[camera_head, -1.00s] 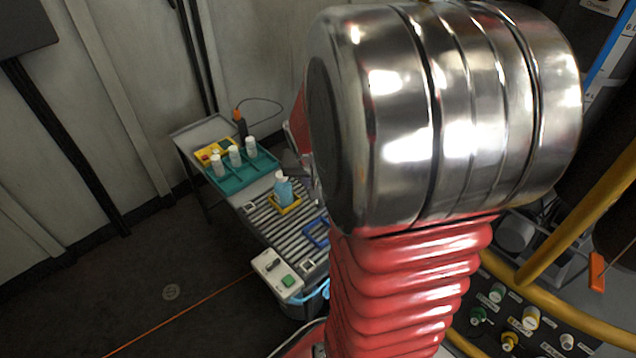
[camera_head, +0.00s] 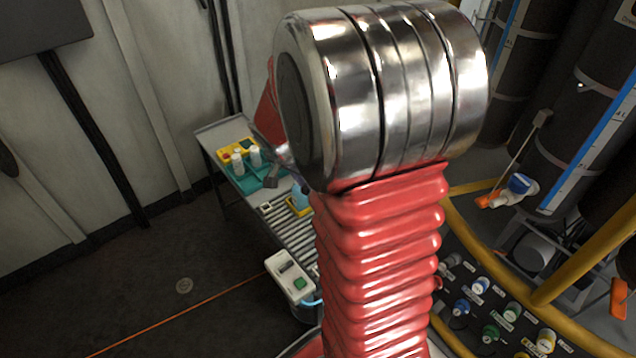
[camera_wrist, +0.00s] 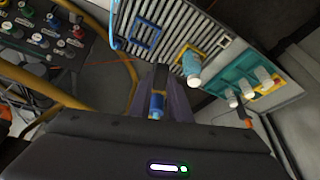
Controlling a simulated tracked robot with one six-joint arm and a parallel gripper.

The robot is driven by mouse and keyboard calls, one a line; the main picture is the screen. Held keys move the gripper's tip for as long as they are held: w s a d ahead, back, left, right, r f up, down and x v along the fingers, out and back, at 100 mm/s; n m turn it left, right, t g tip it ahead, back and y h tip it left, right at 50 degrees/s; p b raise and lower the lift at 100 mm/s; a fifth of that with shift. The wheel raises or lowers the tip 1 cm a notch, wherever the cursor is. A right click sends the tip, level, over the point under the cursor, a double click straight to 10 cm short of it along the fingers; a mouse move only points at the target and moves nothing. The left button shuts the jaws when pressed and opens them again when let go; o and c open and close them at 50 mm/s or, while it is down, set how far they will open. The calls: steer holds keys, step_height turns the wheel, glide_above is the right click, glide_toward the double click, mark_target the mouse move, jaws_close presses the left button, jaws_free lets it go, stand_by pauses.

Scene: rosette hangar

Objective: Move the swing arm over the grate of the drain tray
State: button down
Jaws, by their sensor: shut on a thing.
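My gripper (camera_wrist: 158,82) shows at the bottom middle of the wrist view, its dark fingers closed around a small blue piece (camera_wrist: 156,106). I cannot make out what the blue piece belongs to. I cannot tell for sure which thing is the swing arm; a thin rod with a blue-and-white head (camera_head: 520,185) and orange end stands at right. No drain tray is clearly identifiable; a slatted surface (camera_wrist: 185,22) lies beyond my fingers.
A blue bottle (camera_wrist: 191,66) stands in a yellow frame on the slats, near an empty blue frame (camera_wrist: 146,35). A teal tray (camera_wrist: 240,82) holds white-capped bottles. A control box (camera_head: 290,278) with a green button, yellow rail (camera_head: 570,270) and tall dark cylinders (camera_head: 560,90) surround me.

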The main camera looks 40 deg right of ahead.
steer(key=w+a+m+g, duration=0.1)
steer(key=w+m, duration=0.3)
steer(key=w, duration=0.2)
steer(key=shift+g, duration=0.3)
steer(key=c, duration=1.6)
jaws_free()
steer(key=shift+c, duration=0.2)
steer(key=shift+r, duration=0.1)
steer(key=v, duration=1.3)
steer(key=shift+a+r, duration=0.15)
steer(key=shift+r, duration=0.05)
